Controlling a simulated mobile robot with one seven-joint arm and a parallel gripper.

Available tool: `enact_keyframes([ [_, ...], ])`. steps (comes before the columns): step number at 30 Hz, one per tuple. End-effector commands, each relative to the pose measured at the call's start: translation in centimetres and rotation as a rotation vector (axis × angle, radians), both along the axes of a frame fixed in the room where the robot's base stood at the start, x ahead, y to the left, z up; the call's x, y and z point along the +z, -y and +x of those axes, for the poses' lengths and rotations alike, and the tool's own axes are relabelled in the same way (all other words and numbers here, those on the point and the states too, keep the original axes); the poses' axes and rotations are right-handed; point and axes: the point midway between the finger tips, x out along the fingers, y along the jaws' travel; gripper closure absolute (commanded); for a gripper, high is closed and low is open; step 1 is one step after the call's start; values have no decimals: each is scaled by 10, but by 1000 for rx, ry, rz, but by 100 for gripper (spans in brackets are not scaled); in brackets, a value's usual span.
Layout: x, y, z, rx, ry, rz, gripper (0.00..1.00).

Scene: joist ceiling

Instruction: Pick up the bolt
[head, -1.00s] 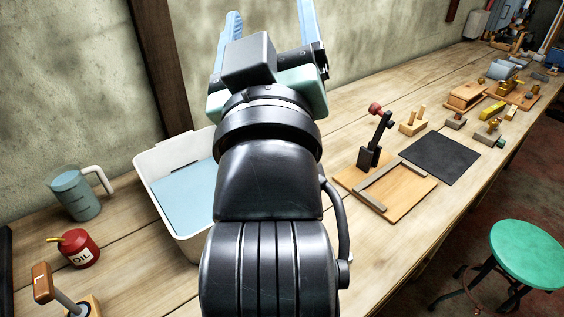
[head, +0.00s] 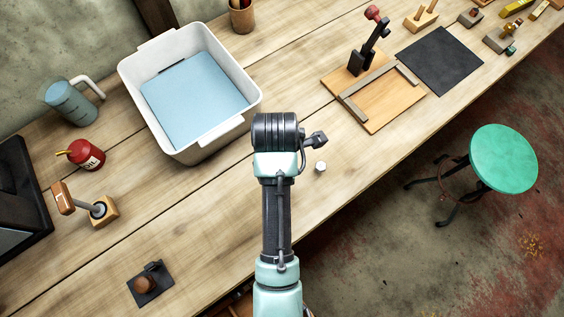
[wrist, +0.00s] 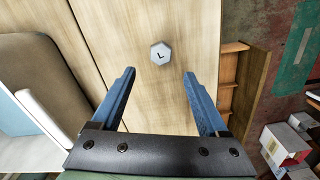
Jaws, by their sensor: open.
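The bolt (wrist: 160,53) shows in the wrist view as a pale grey hexagonal head with a dark L-shaped mark, on the wooden bench. In the head view the bolt (head: 320,167) is a small light piece just right of my arm's end. My gripper (wrist: 159,73) is open and empty in the wrist view, its two blue fingers apart. The bolt head appears just beyond the fingertips, roughly centred between them, and nothing touches it. In the head view my own arm hides the gripper's fingers.
A white bin (head: 190,150) with a blue bottom stands left of my arm. A wooden board with a clamp (head: 375,100) and a black mat (head: 440,60) lie to the right. The bench around the bolt is clear. A green stool (head: 503,158) stands beyond the bench's front edge.

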Motion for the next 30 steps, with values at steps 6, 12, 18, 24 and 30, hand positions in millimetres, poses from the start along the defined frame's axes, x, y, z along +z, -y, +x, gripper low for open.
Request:
enact_keyframes([
  [6, -29, 0, 0, -1, 1, 0, 22],
  [12, -40, 1, 0, -2, 2, 1, 22],
  [18, -66, 5, -1, -2, 1, 0, 22],
  [24, -84, 5, 0, -2, 5, 1, 22],
  [30, -86, 5, 0, -2, 5, 1, 22],
])
